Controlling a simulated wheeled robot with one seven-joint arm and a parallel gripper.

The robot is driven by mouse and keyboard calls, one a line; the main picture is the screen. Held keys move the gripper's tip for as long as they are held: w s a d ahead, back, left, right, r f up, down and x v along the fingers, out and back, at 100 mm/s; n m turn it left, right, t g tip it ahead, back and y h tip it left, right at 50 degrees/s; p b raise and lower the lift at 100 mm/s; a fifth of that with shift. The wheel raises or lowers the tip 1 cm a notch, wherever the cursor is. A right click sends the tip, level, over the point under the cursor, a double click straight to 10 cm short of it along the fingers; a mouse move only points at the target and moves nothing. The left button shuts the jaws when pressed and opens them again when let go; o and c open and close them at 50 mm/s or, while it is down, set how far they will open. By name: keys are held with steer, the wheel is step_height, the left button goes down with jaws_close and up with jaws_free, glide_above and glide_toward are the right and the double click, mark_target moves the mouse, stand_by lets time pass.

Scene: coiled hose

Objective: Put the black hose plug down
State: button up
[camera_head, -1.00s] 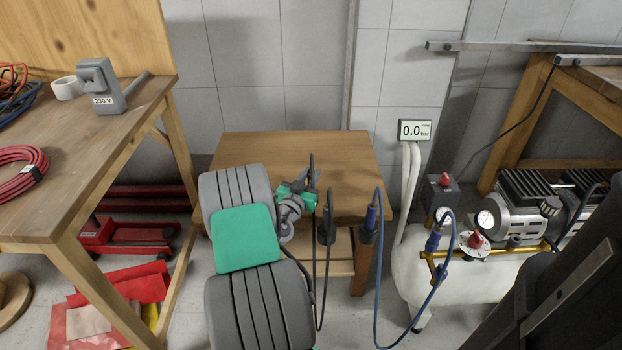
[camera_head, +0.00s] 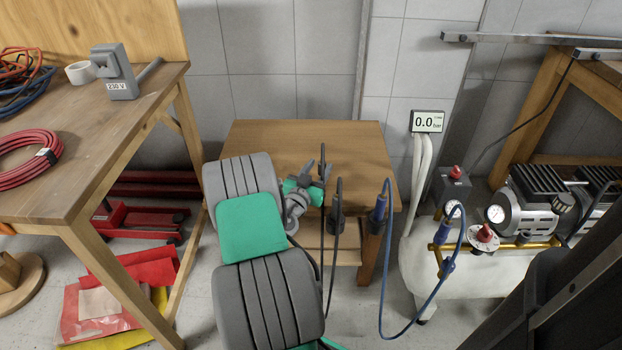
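My gripper (camera_head: 317,172) is over the right front part of the small wooden table (camera_head: 270,133). Its dark fingers appear closed around the black hose plug, which they and the wrist mostly hide. The black hose (camera_head: 322,152) rises thin and upright between the fingertips. It then hangs in a long narrow loop in front of the table. Its other end (camera_head: 337,221) is at a dark fitting on the table's front edge. I cannot see whether the held plug touches the tabletop.
A blue hose (camera_head: 383,290) loops from a blue plug (camera_head: 378,215) at the table's right corner to the compressor (camera_head: 470,270). A workbench (camera_head: 95,150) stands left. The tabletop's back and middle look bare.

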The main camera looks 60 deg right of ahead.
steer(key=w+a+f+n+t+y, duration=0.1)
steer(key=w+a+n+y, duration=0.3)
steer(key=a, duration=1.1)
steer(key=w+a+n+t+y, duration=0.1)
steer(key=w+a+y, duration=0.55)
steer(key=a, duration=0.95)
steer(key=s+a+r+n+y, duration=0.2)
steer(key=a+n, duration=0.4)
steer(key=a, duration=0.5)
steer(key=s+a+r+n+g+y, duration=0.1)
steer(key=s+a+n+y, duration=0.3)
steer(key=a, duration=0.8)
steer(key=shift+s+a+r+n+y, duration=0.15)
steer(key=shift+a+r+n+y, duration=0.1)
steer(key=shift+r+n+y, duration=0.6)
steer(key=shift+f, duration=0.25)
